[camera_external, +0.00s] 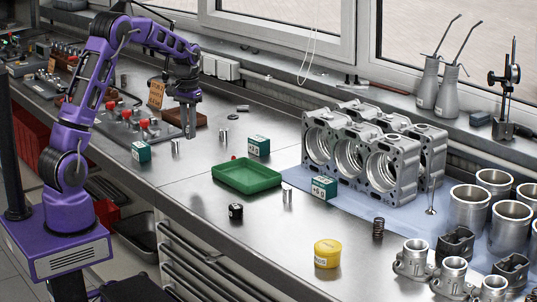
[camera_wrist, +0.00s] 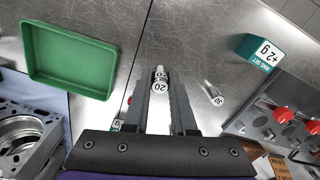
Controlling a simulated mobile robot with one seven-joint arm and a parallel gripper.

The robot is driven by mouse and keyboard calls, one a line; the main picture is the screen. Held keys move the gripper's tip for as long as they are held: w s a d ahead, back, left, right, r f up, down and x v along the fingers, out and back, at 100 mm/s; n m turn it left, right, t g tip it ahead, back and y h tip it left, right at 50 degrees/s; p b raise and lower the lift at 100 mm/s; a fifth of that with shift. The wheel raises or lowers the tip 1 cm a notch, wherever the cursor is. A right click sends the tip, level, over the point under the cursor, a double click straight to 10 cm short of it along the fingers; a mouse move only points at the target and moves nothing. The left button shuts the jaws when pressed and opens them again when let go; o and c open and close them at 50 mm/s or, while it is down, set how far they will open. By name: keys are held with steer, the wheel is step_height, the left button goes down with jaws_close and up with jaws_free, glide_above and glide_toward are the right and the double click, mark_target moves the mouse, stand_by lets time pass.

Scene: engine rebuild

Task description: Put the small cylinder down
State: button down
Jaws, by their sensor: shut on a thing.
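My gripper (camera_external: 187,130) is shut on a small silver cylinder, and in the wrist view my gripper (camera_wrist: 160,92) points down over the bench. The held small cylinder (camera_wrist: 160,83) has a white end marked 20 and sits between the fingertips. In the external view I cannot make it out clearly against the fingers. A second small cylinder (camera_wrist: 213,93), with a marked end, stands apart to the right in the wrist view. In the external view one silver cylinder (camera_external: 176,146) is just below and left of the fingertips, and another (camera_external: 224,136) is to the right.
A teal box (camera_external: 141,151) and a board with red knobs (camera_external: 128,122) are to the left. Another teal box (camera_external: 259,146) stands behind the tray. Bare bench (camera_external: 190,172) lies between gripper and front edge.

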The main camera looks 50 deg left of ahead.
steer(key=w+d+m, duration=0.1)
steer(key=w+d, duration=0.4)
steer(key=d, duration=0.4)
steer(key=w+d, duration=0.4)
steer(key=d, duration=0.5)
glide_toward(254, 181)
steer(key=shift+w+f+b, duration=0.1)
steer(key=shift+b, duration=0.2)
steer(key=shift+f, duration=2.95)
steer(key=shift+f, duration=0.1)
steer(key=c, duration=0.7)
jaws_free()
steer(key=shift+c, duration=0.2)
step_height(254, 181, up, 12)
steer(key=shift+p, duration=0.3)
